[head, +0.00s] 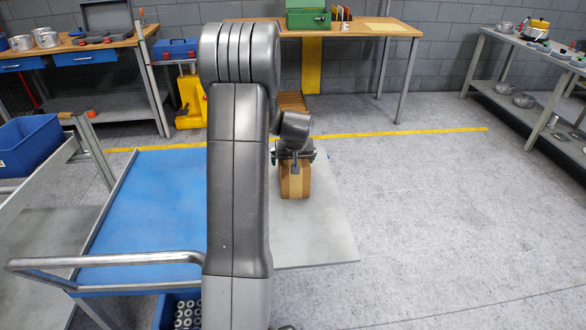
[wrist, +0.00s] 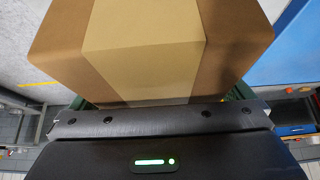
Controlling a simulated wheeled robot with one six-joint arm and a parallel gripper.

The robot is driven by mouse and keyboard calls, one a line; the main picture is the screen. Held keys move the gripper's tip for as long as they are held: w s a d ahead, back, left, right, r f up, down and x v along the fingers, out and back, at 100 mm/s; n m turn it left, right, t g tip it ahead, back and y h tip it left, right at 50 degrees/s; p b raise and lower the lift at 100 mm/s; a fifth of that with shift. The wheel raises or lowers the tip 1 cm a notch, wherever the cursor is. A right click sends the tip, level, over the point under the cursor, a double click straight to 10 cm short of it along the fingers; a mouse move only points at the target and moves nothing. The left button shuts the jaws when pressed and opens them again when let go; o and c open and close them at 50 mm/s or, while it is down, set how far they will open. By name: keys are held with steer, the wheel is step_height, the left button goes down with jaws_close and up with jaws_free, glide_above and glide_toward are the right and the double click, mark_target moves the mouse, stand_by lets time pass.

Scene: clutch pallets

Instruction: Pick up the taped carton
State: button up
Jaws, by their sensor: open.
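The taped carton (head: 294,183) is a brown box with a lighter tape strip, standing on a grey flat top (head: 325,225). My gripper (head: 295,158) is open at the carton's upper far end. In the wrist view the carton (wrist: 145,45) fills the upper middle, close in front of the gripper (wrist: 162,100). Slivers of green finger show at both sides of the carton's near edge. The fingertips are hidden behind the carton, and I cannot tell whether they touch it.
A blue-topped trolley (head: 150,200) with a metal handle (head: 105,260) stands left of the grey top. A workbench (head: 345,30) with a green box (head: 308,14) is behind. A grey shelf (head: 525,85) stands far right. The floor at right is clear.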

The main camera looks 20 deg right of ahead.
steer(key=shift+f+b, duration=0.25)
steer(key=shift+b, duration=0.1)
stand_by(0.5)
steer(key=c, duration=1.3)
steer(key=shift+r, duration=0.1)
